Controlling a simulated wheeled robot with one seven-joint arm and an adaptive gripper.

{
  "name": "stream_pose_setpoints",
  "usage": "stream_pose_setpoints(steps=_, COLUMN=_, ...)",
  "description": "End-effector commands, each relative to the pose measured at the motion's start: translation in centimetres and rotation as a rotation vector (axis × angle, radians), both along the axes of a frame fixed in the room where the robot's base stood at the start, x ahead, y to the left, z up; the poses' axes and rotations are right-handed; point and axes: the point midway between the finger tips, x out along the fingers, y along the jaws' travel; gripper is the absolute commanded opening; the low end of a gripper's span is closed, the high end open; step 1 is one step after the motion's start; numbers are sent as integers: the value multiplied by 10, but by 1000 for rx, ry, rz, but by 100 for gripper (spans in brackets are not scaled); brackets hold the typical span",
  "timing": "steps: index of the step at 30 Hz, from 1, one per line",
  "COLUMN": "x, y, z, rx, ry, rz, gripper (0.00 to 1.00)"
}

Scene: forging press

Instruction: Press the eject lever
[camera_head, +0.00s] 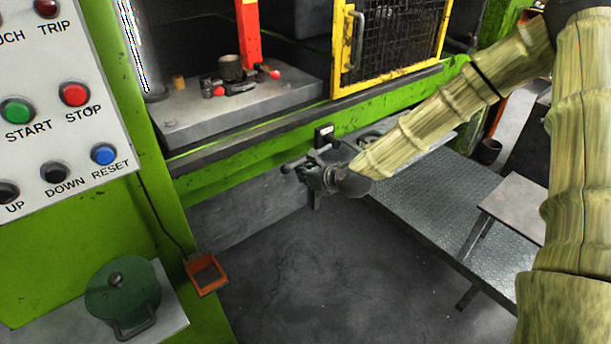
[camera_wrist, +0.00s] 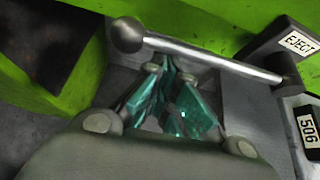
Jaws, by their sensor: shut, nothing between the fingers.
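The eject lever (camera_wrist: 205,57) is a bare metal rod with a ball knob at its left end, beside a plate marked EJECT (camera_wrist: 300,43). In the wrist view it runs from upper left, slightly down to a pivot at right. In the head view it shows small on the front of the green press (camera_head: 305,161), partly hidden by my gripper (camera_head: 312,176).
A plate marked 506 (camera_wrist: 308,130) sits below the pivot. A yellow mesh guard (camera_head: 390,45) and the press bed (camera_head: 240,112) are above. A button panel (camera_head: 60,100) and a green lidded pot (camera_head: 122,292) are at left. A grey platform (camera_head: 430,205) lies at right.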

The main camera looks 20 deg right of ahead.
Motion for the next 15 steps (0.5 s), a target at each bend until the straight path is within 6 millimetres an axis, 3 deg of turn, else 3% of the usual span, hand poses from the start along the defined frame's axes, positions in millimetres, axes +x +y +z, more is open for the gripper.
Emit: stream_pose_setpoints(steps=15, x=0, y=1, z=31, rx=198, ry=68, rz=-3, gripper=0)
